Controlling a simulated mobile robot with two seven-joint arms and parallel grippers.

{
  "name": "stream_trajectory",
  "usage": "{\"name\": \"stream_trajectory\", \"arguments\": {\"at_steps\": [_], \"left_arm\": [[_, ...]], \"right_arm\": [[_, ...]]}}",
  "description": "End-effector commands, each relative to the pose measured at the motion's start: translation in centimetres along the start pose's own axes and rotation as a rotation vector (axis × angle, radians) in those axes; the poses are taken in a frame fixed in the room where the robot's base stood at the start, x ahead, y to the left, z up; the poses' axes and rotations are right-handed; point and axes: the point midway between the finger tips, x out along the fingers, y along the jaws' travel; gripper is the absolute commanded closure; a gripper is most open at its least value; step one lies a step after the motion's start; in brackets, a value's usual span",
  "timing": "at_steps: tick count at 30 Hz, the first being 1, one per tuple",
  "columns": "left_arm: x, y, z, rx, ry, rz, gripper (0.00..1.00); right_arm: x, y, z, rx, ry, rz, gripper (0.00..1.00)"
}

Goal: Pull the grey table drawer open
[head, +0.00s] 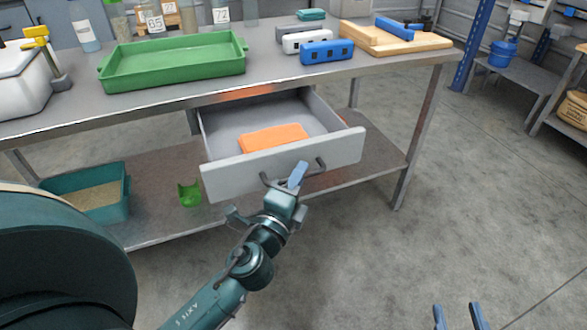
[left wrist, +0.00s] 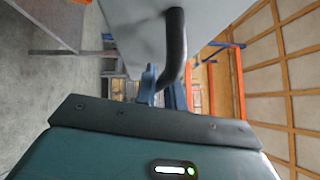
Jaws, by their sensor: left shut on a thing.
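The grey table drawer (head: 225,180) is pulled out from under the table, and its inside shows in the head view. An orange block-like thing (head: 272,138) lies in it. The drawer's dark bar handle (head: 321,164) is on its front face. My left gripper (head: 297,174) is at the front face, shut on the handle. In the left wrist view the handle (left wrist: 175,45) curves down between the blue fingers (left wrist: 160,88); the fingers partly hide the grip. My right gripper (head: 459,316) is at the bottom edge of the head view, its fingers apart and empty, away from the drawer.
The metal table (head: 270,80) carries a green tray (head: 175,62), blue and white blocks, and a wooden board (head: 395,42). A teal bin (head: 90,195) and a green scoop-like thing (head: 189,194) are on the lower shelf. The floor right of the table is clear.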

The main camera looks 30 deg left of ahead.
Motion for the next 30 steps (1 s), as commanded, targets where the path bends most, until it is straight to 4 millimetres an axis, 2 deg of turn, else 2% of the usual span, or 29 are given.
{"name": "stream_trajectory", "arguments": {"at_steps": [11, 12, 19, 26, 30], "left_arm": [[-0.08, -0.03, -0.07, 0.001, -0.001, 0.0, 1.0], [-0.08, -0.03, -0.07, 0.0, -0.001, 0.0, 0.86], [-0.07, -0.03, -0.07, 0.0, 0.0, 0.0, 0.68], [-0.11, -0.01, -0.08, 0.0, 0.0, 0.0, 0.68], [-1.01, 0.15, -0.12, 0.0, 0.0, 0.002, 0.68]], "right_arm": [[0.12, 0.07, -0.32, -0.005, 0.011, -0.002, 0.64], [0.12, 0.08, -0.36, -0.005, 0.011, -0.002, 0.64], [0.12, 0.13, -0.51, -0.006, 0.014, -0.001, 0.64], [0.11, 0.17, -0.5, -0.007, 0.014, 0.0, 0.64], [0.09, 0.13, -0.34, -0.009, 0.021, 0.0, 0.64]]}}
